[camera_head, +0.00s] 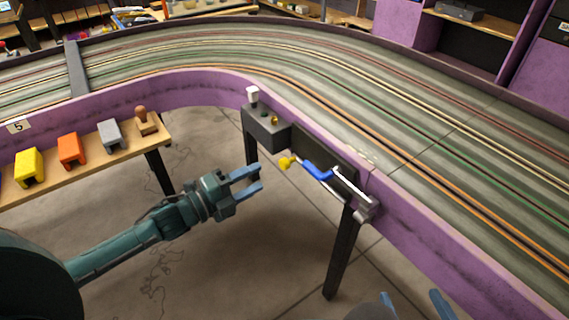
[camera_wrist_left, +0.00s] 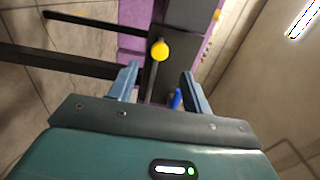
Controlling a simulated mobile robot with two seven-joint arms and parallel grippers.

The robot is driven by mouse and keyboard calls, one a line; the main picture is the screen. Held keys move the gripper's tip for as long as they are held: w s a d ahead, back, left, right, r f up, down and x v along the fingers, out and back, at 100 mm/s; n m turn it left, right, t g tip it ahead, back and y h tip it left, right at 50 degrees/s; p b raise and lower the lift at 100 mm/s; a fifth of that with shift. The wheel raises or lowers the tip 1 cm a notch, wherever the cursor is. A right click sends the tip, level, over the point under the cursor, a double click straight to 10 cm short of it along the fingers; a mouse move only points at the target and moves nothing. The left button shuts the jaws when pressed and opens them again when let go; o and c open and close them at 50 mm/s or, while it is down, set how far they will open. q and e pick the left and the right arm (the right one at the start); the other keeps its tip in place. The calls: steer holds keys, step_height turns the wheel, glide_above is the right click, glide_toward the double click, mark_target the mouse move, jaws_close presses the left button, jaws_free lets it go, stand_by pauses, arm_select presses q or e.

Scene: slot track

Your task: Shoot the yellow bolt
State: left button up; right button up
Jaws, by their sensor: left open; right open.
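The yellow bolt (camera_head: 287,162) has a rounded knob and sticks out from a dark plate (camera_head: 322,150) on the near side of the purple track wall. In the left wrist view its yellow knob (camera_wrist_left: 160,50) lies just beyond my fingertips, between their lines. My left gripper (camera_head: 258,178) is open and empty, a little left of the bolt and apart from it. A blue part (camera_head: 317,171) with a metal bar sits to the right of the bolt. My right gripper (camera_head: 415,303) is open at the bottom edge, with only its fingertips in view.
A grey box (camera_head: 266,130) with a white knob (camera_head: 252,94) stands left of the plate. A wooden shelf (camera_head: 80,165) at left holds yellow, orange and grey blocks and a brown stamp-like piece. Dark legs (camera_head: 343,252) stand under the track (camera_head: 400,100). Open floor lies below.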

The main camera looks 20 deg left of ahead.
mark_target(282, 166)
arm_select(q)
steer(key=x, duration=0.9)
steer(key=shift+w+d+b, duration=0.15)
steer(key=shift+w+b, duration=0.05)
steer(key=shift+b, duration=0.2)
steer(key=shift+c, duration=0.2)
jaws_close()
steer(key=shift+s, duration=0.1)
